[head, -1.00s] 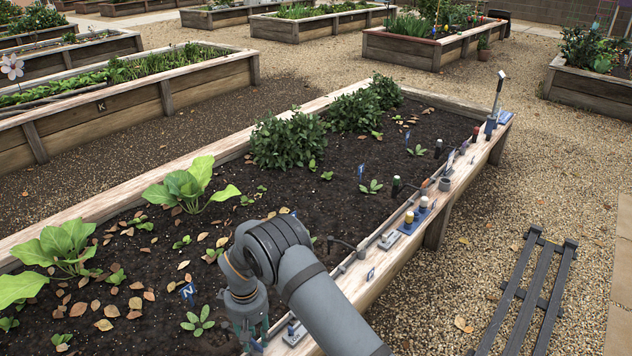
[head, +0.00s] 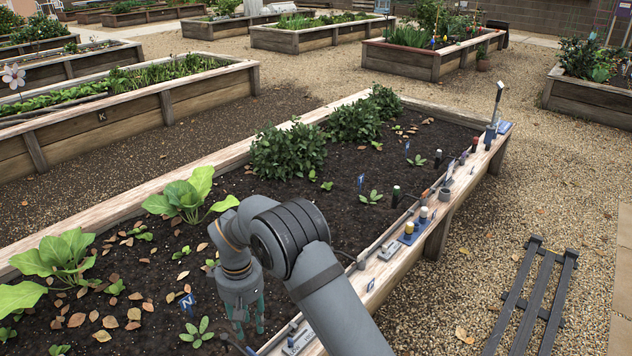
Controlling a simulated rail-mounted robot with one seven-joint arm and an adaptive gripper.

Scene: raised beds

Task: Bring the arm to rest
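My grey arm reaches over the near raised bed (head: 345,160) from the lower middle of the head view. My gripper (head: 247,328) hangs pointing down above the dark soil, close to the front ledge (head: 376,277). Its two teal fingers stand apart, and I see nothing held between them. A small seedling (head: 197,333) and a blue marker (head: 187,303) are just left of the gripper. My arm hides part of the soil and ledge.
Small pots and blocks, including a yellow-and-blue one (head: 409,232), line the ledge. A hand tool (head: 496,103) stands upright at its far end. Bushy plants (head: 288,150) and large-leaved plants (head: 186,196) grow along the far side. Gravel (head: 480,240) lies right, with dark rails on it.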

